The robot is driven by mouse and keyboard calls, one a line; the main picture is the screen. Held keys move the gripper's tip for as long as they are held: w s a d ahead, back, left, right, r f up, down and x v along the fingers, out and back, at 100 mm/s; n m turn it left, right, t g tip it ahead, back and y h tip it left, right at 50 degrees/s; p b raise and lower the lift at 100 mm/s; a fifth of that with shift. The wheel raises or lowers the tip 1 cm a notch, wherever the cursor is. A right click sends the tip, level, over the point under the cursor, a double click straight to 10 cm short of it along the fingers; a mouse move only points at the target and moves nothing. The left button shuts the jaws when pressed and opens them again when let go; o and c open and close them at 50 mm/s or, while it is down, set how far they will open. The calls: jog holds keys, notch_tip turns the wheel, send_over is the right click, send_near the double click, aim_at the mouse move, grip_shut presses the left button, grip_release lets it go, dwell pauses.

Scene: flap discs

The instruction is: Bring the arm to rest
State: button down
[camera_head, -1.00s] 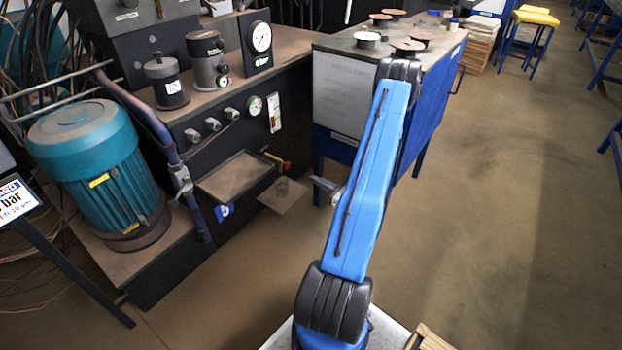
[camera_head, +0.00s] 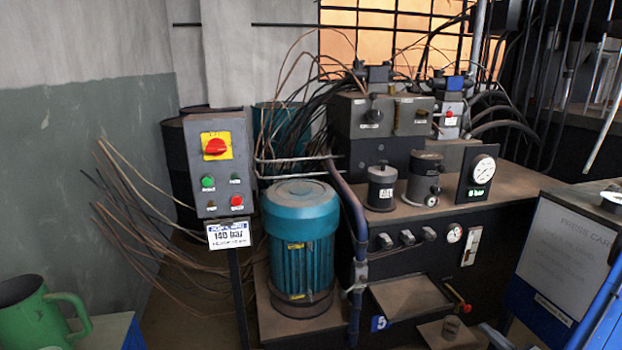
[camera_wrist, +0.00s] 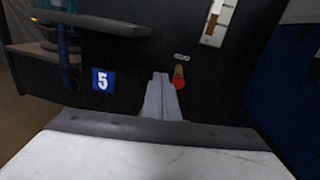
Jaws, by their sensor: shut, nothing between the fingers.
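My gripper (camera_wrist: 162,98) shows in the wrist view as two grey fingers pressed together, with nothing between them. It points toward the black front of the hydraulic unit, with the blue number 5 plate (camera_wrist: 103,80) to its left and a red-tipped handle (camera_wrist: 179,77) just right of the fingertips. In the head view, part of my blue arm (camera_head: 603,312) shows at the lower right edge. Most of the arm is out of that picture.
The hydraulic unit (camera_head: 500,222) with a teal motor (camera_head: 303,240) fills the middle and right. A control box (camera_head: 216,165) stands left of it on a post. A green mug (camera_head: 40,315) is at lower left. A blue-sided bench (camera_head: 540,310) is at the right.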

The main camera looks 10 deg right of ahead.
jog(key=w+a+r+n+g+y, duration=0.1)
jog(key=a+r+n+g+y, duration=0.35)
jog(key=a+r+n, duration=0.55)
jog(key=w+a+r+n+g+y, duration=0.25)
jog(key=a+r+g+y, duration=0.2)
jog(key=a+r, duration=0.65)
jog(key=s+a+r+n+g+h, duration=0.25)
jog(key=s+a+n, duration=0.2)
jog(key=a, duration=0.35)
jog(key=s+a+r+n+g+h, duration=0.1)
jog(key=s+a+n+g, duration=0.4)
jog(key=a, duration=0.4)
jog(key=s+a+r+n+t+h, duration=0.1)
jog(key=s+r+n+h, duration=0.3)
jog(key=s, duration=0.4)
jog(key=s+a+r+n+t+h, duration=0.1)
jog(key=s+r+n+t+h, duration=0.2)
jog(key=s+r+n+h, duration=0.2)
jog(key=s+r+n, duration=0.1)
jog(key=s, duration=0.2)
jog(key=shift+a+n, duration=0.15)
jog(key=shift+n, duration=0.15)
